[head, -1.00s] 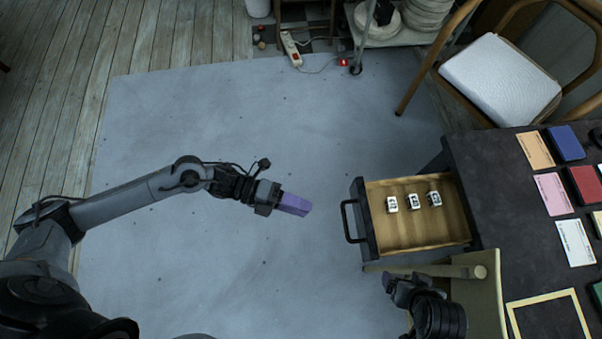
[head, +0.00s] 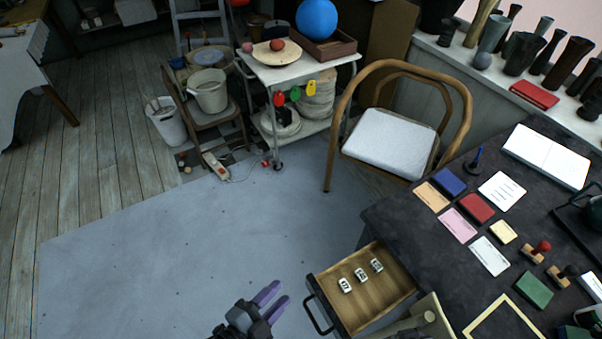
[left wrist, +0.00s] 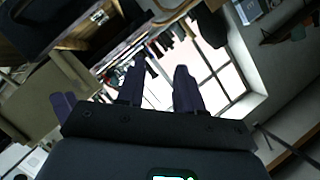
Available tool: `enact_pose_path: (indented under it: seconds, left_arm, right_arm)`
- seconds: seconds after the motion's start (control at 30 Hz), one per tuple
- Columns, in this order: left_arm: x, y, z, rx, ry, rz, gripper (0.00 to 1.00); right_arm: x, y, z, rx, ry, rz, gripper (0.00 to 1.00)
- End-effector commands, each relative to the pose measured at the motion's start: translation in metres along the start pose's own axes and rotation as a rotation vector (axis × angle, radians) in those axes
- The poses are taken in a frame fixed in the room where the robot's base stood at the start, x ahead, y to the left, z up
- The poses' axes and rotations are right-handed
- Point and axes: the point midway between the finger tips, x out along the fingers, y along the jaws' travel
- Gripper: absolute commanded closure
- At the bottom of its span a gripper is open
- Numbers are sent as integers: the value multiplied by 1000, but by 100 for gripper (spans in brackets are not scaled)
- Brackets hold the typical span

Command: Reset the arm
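My left gripper (head: 272,303) is at the bottom centre of the head view, with its two purple fingers spread apart and nothing between them. It is left of the open drawer, apart from it. In the left wrist view the fingers of my left gripper (left wrist: 159,85) also stand apart, with an empty gap. Only a dark sliver of my right arm seems to show at the bottom edge of the head view, below the drawer. Its fingers cannot be made out there. A purple piece at the left of the wrist view may be a right finger.
The dark desk (head: 420,220) carries cards, ink pads and stamps. A wooden chair (head: 388,140) and a white trolley (head: 262,72) stand behind. The grey floor mat (head: 150,270) is clear.

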Motion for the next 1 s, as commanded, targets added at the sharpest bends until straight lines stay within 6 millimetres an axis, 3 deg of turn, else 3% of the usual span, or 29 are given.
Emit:
enact_pose_path:
  seconds: [0.03,0.17,0.3,0.5,0.6,1.0]
  left_arm:
    - [-12,-16,10,-109,-120,0,64]
    - [-49,-27,55,-404,-435,13,64]
    - [-89,-23,88,-679,-702,15,64]
    - [-138,-1,104,-973,-992,39,64]
    - [-158,20,106,-1112,-1142,55,64]
    - [-188,-74,27,-1117,-1130,43,64]
  right_arm:
    - [-12,0,-4,0,0,0,7]
    - [-20,1,-6,-1,-1,0,7]
    - [-19,1,-6,-2,-2,2,7]
    - [-17,2,-5,-7,-6,5,7]
    - [-17,2,-5,-7,-6,5,7]
    - [-137,6,-43,-6,-3,5,7]
